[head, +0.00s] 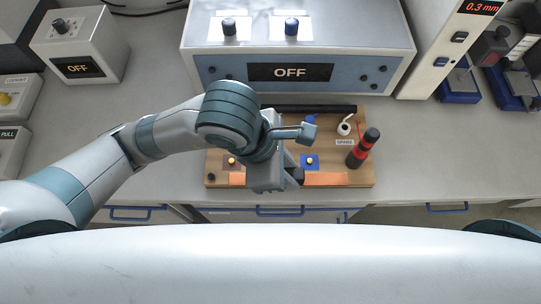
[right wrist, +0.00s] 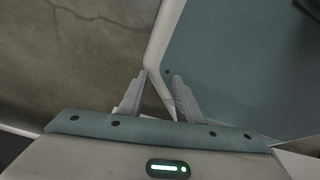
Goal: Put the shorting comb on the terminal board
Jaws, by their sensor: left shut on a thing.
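The wooden board (head: 365,178) lies on the bench in front of the grey instrument. It carries a brown terminal block (head: 231,162) and a blue terminal block (head: 311,163), each with a brass-coloured screw, and copper-coloured strip along its front edge. My left gripper (head: 289,178) is over the front middle of the board, shut on a small dark thing that its own body mostly hides. I cannot tell for sure whether that is the shorting comb, or whether it touches the board. My right gripper (right wrist: 160,76) is open and empty in the right wrist view, away from the board.
A red and black cylinder (head: 363,148) stands at the board's right, near a small white pot (head: 345,125) and a label. A black bar (head: 310,108) lies along the back. The instrument (head: 300,45) reads OFF. The bench right of the board is clear.

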